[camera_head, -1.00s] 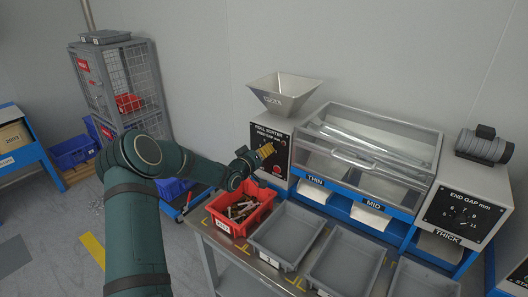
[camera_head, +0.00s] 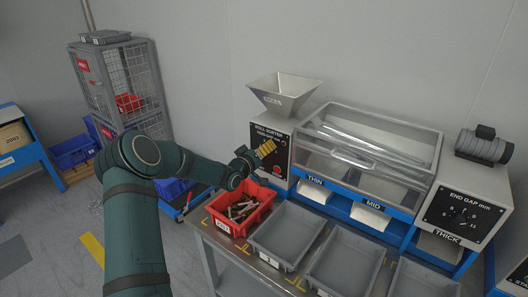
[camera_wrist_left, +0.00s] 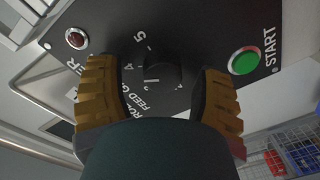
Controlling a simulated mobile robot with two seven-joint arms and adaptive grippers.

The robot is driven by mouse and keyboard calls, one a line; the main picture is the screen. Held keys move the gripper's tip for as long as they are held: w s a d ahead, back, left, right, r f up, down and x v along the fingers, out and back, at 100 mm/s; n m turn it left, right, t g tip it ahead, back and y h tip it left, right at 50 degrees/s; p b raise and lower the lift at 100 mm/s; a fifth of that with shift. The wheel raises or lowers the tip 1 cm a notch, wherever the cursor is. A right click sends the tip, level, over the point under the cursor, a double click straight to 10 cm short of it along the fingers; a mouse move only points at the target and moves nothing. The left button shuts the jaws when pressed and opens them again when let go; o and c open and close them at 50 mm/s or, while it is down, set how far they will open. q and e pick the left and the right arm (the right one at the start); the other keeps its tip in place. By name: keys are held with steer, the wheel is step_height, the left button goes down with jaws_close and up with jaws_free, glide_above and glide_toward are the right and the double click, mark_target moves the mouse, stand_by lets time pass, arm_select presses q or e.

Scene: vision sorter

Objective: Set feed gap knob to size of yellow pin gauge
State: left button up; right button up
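The feed gap knob (camera_wrist_left: 163,73) is a dark round knob on the black panel of the roll sorter (camera_head: 270,145), with white numbers around it. Its pointer setting cannot be read clearly. My left gripper (camera_head: 266,148) is at this panel in the head view and hides the knob there. In the left wrist view its two ribbed yellow-brown fingers (camera_wrist_left: 160,92) stand apart on either side of the knob, with dark gaps between them and it. I cannot make out a yellow pin gauge in either view. My right gripper is not in view.
A green START button (camera_wrist_left: 244,61) and a red light (camera_wrist_left: 76,38) flank the knob. A red bin (camera_head: 232,228) of small rolls and grey trays (camera_head: 262,247) stand on the bench below. A hopper (camera_head: 283,88) sits on top. The END GAP panel (camera_head: 463,213) is far right.

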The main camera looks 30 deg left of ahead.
arm_select(q)
steer(key=shift+s+f, duration=0.1)
steer(key=s, duration=1.2)
steer(key=shift+a+r, duration=0.3)
steer(key=shift+a, duration=0.05)
